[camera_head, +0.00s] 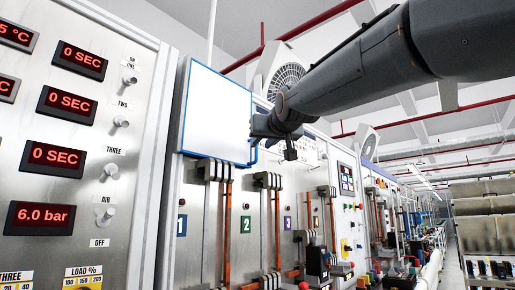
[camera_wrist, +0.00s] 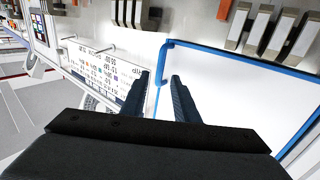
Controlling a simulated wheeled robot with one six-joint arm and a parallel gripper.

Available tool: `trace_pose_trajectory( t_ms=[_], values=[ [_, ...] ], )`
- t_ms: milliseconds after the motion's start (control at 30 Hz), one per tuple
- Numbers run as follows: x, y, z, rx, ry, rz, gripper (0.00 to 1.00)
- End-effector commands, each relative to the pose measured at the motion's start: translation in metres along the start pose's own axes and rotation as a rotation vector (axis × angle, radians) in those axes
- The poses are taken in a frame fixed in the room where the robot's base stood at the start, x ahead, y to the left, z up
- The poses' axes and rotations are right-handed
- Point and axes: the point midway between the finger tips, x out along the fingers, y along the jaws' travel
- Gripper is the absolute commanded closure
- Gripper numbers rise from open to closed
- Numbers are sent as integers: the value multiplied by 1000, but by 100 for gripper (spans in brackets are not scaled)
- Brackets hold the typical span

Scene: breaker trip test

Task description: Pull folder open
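The folder (camera_head: 215,112) is a flat white panel with a blue border on the grey cabinet front, left of my gripper (camera_head: 270,130) in the head view. In the wrist view its white face (camera_wrist: 235,85) fills the right side. A blue bar handle (camera_wrist: 161,62) stands at its edge; its lower end also shows in the head view (camera_head: 254,155). In the wrist view my gripper (camera_wrist: 160,78) is open, with a finger on each side of the blue handle. A gap shows between handle and fingers. The folder looks flat against the cabinet.
A control panel with red displays (camera_head: 66,160) and knobs stands at the left. Grey blocks with copper bars (camera_head: 227,205) sit below the folder. A printed label sheet (camera_wrist: 108,70) is beside the handle. An aisle opens at the far right.

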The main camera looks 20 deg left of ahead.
Motion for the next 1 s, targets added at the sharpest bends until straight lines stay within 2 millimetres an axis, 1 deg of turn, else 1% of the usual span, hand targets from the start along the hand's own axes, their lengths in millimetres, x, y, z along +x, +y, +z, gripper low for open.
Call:
trace_pose_trajectory(
  t_ms=[33, 100, 300, 500, 767, 833, 933, 967, 1000],
  values=[
    [9, 0, 0, 0, -2, 1, 72],
    [20, 0, 0, -1, -2, 1, 72],
    [44, 0, 0, 1, -2, 1, 72],
    [54, 1, 0, 0, -2, 1, 72],
    [55, 1, 1, 0, -2, 1, 72],
    [55, 1, 1, 0, -2, 1, 81],
    [55, 1, 1, 0, -2, 1, 98],
    [55, 1, 1, 0, -2, 1, 100],
    [55, 1, 1, 0, -2, 1, 100]
  ],
)
